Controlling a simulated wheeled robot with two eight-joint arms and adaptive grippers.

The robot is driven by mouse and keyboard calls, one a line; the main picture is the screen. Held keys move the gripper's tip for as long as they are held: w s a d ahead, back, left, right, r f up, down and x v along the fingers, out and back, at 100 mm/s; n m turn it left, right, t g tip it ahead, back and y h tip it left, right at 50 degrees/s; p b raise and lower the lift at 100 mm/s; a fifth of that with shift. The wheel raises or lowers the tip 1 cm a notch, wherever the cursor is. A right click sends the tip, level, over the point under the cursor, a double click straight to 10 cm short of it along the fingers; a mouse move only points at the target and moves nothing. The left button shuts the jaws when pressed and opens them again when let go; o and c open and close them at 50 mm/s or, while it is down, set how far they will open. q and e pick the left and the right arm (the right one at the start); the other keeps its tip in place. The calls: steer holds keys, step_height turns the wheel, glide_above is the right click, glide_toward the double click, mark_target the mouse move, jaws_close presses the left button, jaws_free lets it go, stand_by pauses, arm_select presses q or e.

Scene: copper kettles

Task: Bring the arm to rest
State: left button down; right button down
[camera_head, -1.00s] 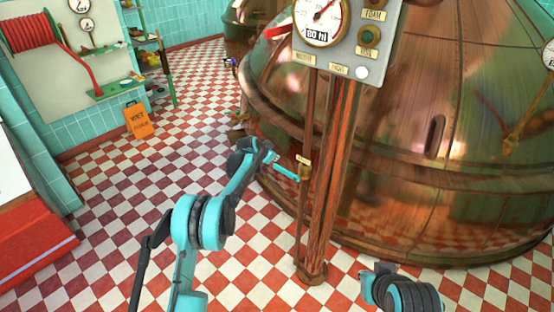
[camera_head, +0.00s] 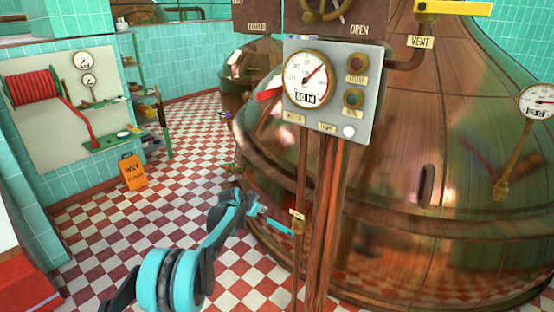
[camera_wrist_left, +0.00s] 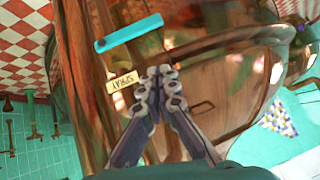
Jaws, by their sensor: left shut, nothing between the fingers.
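My left arm comes up from the bottom left in the head view. Its gripper (camera_head: 245,203) is beside the teal lever (camera_head: 277,224) of a thin upright pipe. In the left wrist view my left gripper (camera_wrist_left: 160,78) has its grey fingers together, with nothing between them. The teal lever (camera_wrist_left: 128,32) lies beyond the fingertips, apart from them in the picture. A cream tag reading SPRAY (camera_wrist_left: 126,82) shows just left of the fingertips. My right gripper is not in view.
The large copper kettle (camera_head: 440,200) fills the right side. A grey gauge panel (camera_head: 334,90) stands on a brown post (camera_head: 323,220) close to my left gripper. A yellow lever (camera_head: 452,8) is above.

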arm_select(q)
steer(key=s+a+r+n+y, duration=0.15)
steer(key=s+r, duration=0.45)
steer(key=s, duration=0.6)
steer(key=s+a+r+n, duration=0.1)
steer(key=s+r+n, duration=0.1)
steer(key=s+r, duration=0.7)
steer(key=s+a+f+n, duration=0.1)
steer(key=s+f, duration=0.2)
steer(key=s, duration=0.7)
steer(key=s+a+f+n+y+b, duration=0.1)
steer(key=s+f+n, duration=0.1)
steer(key=s, duration=0.8)
steer(key=s+a+f+n+g+y, duration=0.1)
steer(key=s+f, duration=0.4)
steer(key=s, duration=0.5)
steer(key=shift+a+n+b, duration=0.35)
steer(key=shift+b, duration=0.05)
